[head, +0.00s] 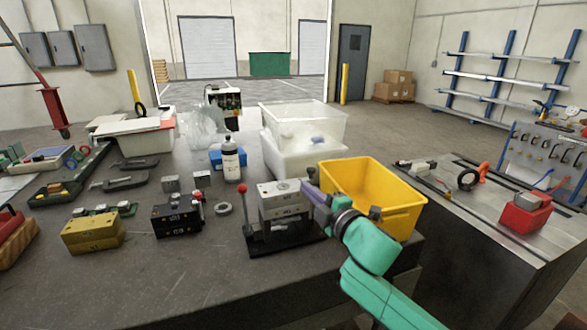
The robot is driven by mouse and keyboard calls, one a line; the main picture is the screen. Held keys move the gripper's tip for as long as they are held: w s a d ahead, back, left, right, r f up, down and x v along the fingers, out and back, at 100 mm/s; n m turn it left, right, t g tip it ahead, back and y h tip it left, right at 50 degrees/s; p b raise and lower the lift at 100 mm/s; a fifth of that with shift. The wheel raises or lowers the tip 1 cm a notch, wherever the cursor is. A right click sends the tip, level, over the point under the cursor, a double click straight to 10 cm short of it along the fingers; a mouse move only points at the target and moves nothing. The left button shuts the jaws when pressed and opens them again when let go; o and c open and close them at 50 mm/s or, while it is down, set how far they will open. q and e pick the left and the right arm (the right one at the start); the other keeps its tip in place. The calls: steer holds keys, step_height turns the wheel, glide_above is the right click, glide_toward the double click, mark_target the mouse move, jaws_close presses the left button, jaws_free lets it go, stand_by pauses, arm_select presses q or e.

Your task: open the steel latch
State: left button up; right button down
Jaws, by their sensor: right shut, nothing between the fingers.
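The steel mould base (276,190) sits on a black fixture plate (272,246) near the front middle of the table. A lever with a red knob (244,188) stands upright at its left. The latch on the steel base is too small to make out; part of the base's right side is hidden by my right gripper. My right gripper (308,182) is at the right end of the steel base, shut and empty. I cannot tell whether it touches the base. My left gripper is not in view.
A yellow bin (400,215) stands close behind my right arm. A black mould base (176,222) and a brass one (92,236) stand to the left, with a steel ring (223,209) between the black and steel bases. The front table surface is clear.

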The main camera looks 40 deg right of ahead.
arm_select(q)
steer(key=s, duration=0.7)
arm_select(e)
steer(key=s+r, duration=0.2)
steer(key=s, duration=0.1)
steer(key=p, duration=0.2)
glide_above(293, 189)
steer(key=shift+f, duration=0.25)
steer(key=d, duration=0.1)
steer(key=s+d+p, duration=0.1)
steer(key=d+f, duration=0.1)
steer(key=shift+s+d+p, duration=0.15)
steer(key=shift+s+p, duration=0.05)
steer(key=shift+p, duration=0.2)
steer(key=shift+s+d, duration=0.1)
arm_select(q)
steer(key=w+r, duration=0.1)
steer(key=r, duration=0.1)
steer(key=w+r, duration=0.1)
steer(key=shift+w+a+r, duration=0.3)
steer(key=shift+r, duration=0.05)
